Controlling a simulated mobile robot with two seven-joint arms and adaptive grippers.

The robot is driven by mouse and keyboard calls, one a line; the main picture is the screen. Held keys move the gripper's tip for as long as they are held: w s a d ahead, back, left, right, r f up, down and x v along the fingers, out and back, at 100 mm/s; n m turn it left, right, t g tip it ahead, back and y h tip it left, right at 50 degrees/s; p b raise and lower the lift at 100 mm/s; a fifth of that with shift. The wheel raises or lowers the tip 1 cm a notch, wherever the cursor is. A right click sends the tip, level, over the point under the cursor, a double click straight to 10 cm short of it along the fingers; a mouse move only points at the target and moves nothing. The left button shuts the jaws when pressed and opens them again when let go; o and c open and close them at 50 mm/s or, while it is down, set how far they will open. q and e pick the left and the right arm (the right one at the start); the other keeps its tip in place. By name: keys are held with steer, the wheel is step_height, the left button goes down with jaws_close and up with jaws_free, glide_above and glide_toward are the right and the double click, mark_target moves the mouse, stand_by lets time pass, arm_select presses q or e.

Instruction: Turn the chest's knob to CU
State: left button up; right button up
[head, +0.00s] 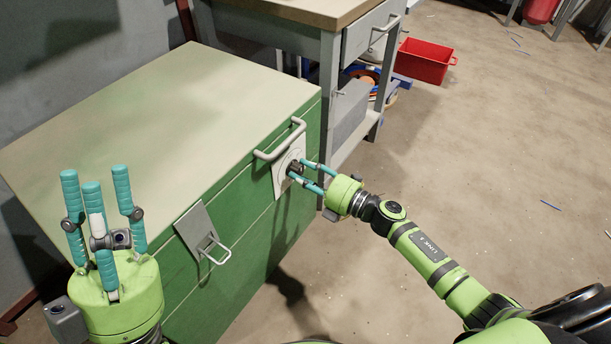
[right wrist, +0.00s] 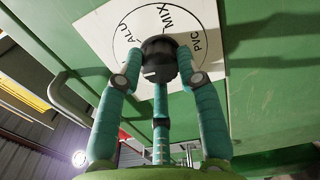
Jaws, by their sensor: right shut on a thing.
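The green chest (head: 240,205) has a white dial plate (head: 279,178) with a dark knob (head: 295,168) on its front. In the right wrist view the black knob (right wrist: 158,58) sits amid a ring lettered ALU, MIX and PVC. A short white mark shows on the knob's lower left side. No CU lettering is visible; the lower part of the dial is hidden by the knob and fingers. My right gripper (head: 305,173) is shut on the knob, its teal fingers around it. My left gripper (head: 98,185) is open and empty, fingers up, at the chest's near left.
A grey bar handle (head: 280,141) juts out just above the dial, close to my right fingers. A hinged grey latch (head: 203,234) is on the chest front further left. A workbench (head: 330,45) and a red bin (head: 424,61) stand behind. The floor at right is mostly clear.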

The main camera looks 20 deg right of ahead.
steer(key=shift+s+a+n, duration=0.2)
steer(key=shift+a+n, duration=0.25)
steer(key=shift+n, duration=0.15)
steer(key=o, duration=0.9)
steer(key=shift+f, duration=0.1)
steer(key=shift+o, duration=1.3)
steer(key=shift+d, duration=0.1)
steer(key=shift+d, duration=0.2)
steer(key=v, duration=1.1)
steer(key=shift+s, duration=0.35)
steer(key=shift+d, duration=0.2)
